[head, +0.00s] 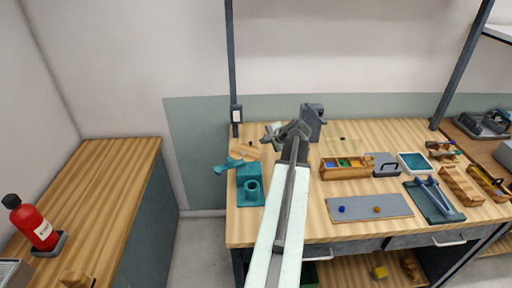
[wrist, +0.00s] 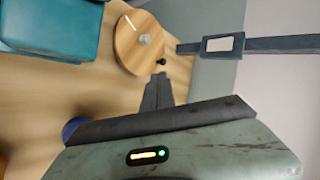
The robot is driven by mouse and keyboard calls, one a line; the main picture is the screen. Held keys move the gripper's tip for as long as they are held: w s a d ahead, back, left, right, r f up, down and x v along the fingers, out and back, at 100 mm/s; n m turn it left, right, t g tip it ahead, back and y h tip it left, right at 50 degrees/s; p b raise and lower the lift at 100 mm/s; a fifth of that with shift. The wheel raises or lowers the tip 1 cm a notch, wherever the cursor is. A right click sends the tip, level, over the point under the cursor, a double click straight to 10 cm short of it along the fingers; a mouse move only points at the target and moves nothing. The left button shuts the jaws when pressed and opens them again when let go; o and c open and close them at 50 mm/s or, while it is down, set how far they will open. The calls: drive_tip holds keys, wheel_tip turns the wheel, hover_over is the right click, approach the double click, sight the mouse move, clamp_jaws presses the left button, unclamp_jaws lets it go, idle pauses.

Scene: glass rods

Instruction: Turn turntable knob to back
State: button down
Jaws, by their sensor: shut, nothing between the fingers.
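The turntable is a round wooden disc with a pale line on it. It is at the top centre of the wrist view (wrist: 132,52) and partly visible on the bench in the head view (head: 240,153). A small grey peg (wrist: 145,40) stands on the disc. A small dark knob (wrist: 161,62) shows at the disc's edge, on the side toward my fingers. My gripper (wrist: 158,78) is shut and empty, its fingertips close to the dark knob; I cannot tell whether they touch. In the head view my gripper (head: 270,133) is above the back left of the bench.
A teal block holder (head: 250,187) stands in front of the turntable; its side shows in the wrist view (wrist: 50,28). A dark post (head: 232,70) rises behind. A grey box (head: 312,120), a wooden compartment tray (head: 345,173) and a grey mat (head: 368,206) are to the right.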

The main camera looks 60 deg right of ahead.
sight(256, 150)
drive_tip(key=b+x, duration=0.2)
drive_tip(key=x, duration=0.1)
drive_tip(key=b+x, duration=0.2)
drive_tip(key=x, duration=0.1)
drive_tip(key=b+x, duration=0.2)
drive_tip(key=x, duration=0.2)
drive_tip(key=shift+s+d, duration=0.2)
drive_tip(key=shift+d, duration=0.05)
drive_tip(key=shift+r, duration=0.1)
drive_tip(key=shift+s, duration=0.1)
